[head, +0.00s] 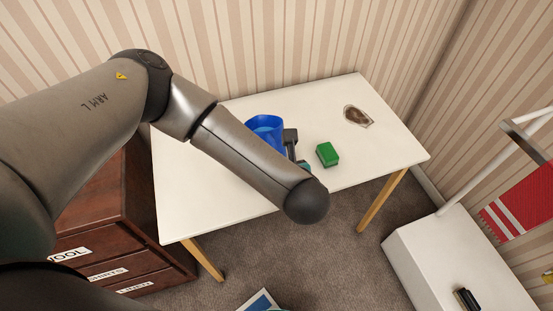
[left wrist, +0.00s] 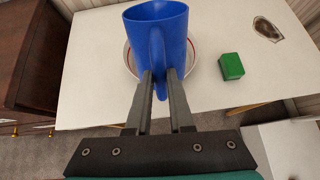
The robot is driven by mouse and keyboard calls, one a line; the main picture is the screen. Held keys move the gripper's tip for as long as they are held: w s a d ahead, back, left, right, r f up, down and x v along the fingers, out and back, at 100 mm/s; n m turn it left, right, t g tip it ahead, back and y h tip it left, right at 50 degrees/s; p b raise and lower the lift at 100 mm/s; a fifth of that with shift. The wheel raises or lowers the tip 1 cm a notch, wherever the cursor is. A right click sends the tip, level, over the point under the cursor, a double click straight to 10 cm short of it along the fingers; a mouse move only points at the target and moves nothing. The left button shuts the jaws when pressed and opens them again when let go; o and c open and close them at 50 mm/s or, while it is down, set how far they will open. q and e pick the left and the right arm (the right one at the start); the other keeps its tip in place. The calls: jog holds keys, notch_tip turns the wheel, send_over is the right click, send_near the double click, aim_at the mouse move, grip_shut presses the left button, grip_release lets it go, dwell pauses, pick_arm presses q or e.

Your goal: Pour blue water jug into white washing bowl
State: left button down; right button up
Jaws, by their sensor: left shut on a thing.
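The blue water jug (head: 262,126) is over the white table in the head view, with lighter blue water showing inside. It also fills the top middle of the left wrist view (left wrist: 155,42) and looks about upright. My left gripper (head: 291,141) is shut on its handle; the fingers also show in the left wrist view (left wrist: 160,78). The white washing bowl with a red line (left wrist: 128,60) shows behind and below the jug in the left wrist view, mostly hidden by it. In the head view the bowl is hidden. My right gripper is not in view.
A green block (head: 327,154) lies on the white table (head: 390,140) right of the jug. A brown-and-white flat piece (head: 357,116) lies farther back. A dark wooden drawer chest (head: 118,215) stands left; a white cabinet (head: 450,260) and red towel (head: 520,205) are right.

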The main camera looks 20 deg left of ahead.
pick_arm(q)
jog(key=shift+w+a+r+g+h+p, duration=0.15)
jog(key=shift+r+g+p, duration=0.1)
jog(key=shift+r+p, duration=0.2)
jog(key=shift+w+d+r+g+h+p, duration=0.1)
jog(key=shift+r+g+h+p, duration=0.05)
jog(key=shift+r+g+p, duration=0.2)
jog(key=shift+w+a+r+g+h+p, duration=0.2)
jog(key=shift+r+g+h+p, duration=0.1)
jog(key=shift+r+g+p, duration=0.15)
